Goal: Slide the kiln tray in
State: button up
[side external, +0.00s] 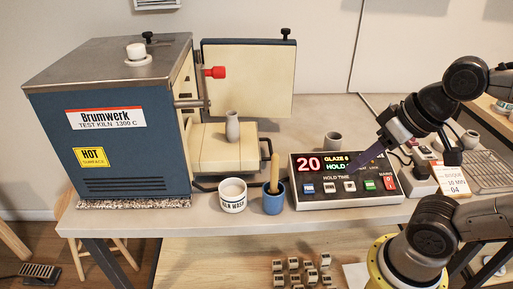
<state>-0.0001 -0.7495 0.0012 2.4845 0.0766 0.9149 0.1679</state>
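The blue kiln (110,135) stands at the left of the bench with its door (262,75) swung open. The cream kiln tray (215,160) sticks out of the kiln's open side, with a dark bar low at its front. A small grey vase (232,127) stands upright on the tray. My gripper (369,158) is at the right, above the control box and well apart from the tray. Its purplish finger end points down and left. The frame shows it nearly edge-on, so the gap between the fingers cannot be made out. I see nothing held in it.
A white wash pot (233,197) and a blue pot (273,202) with a wooden-handled tool stand in front of the tray. The control box (345,182) lies right of them. A grey cup (333,142) stands behind it. Several small blocks (300,268) lie lower down.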

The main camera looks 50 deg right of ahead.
jog(key=w+a+m+y, duration=0.1)
jog(key=m, duration=0.1)
jog(key=w+a+m, duration=0.1)
jog(key=m, duration=0.1)
jog(key=w+a+r+m+g+y, duration=0.1)
jog(key=w+m, duration=0.1)
jog(key=shift+a+m+y, duration=0.15)
jog(key=shift+m+y, duration=0.15)
grip_shut()
jog(key=w+d+f+m+t+y, duration=0.1)
jog(key=w+d+f+m+y, duration=0.1)
jog(key=w+d+m, duration=0.45)
jog(key=w+d+f+m+y, duration=0.1)
jog(key=w+d+f+m, duration=0.15)
jog(key=w+m, duration=0.6)
jog(key=d+f+m, duration=0.1)
jog(key=d, duration=0.1)
jog(key=d+f+m, duration=0.1)
jog(key=d, duration=0.2)
jog(key=s+d+f+m, duration=0.1)
jog(key=d+f, duration=0.1)
jog(key=shift+d+t, duration=0.2)
jog(key=shift+t, duration=0.2)
jog(key=x, duration=0.9)
jog(key=shift+w+a+f, duration=0.1)
jog(key=shift+a, duration=0.05)
jog(key=shift+w+a+f, duration=0.25)
jog(key=shift+w+a, duration=0.9)
jog(key=shift+w, duration=0.05)
jog(key=shift+w+a, duration=0.4)
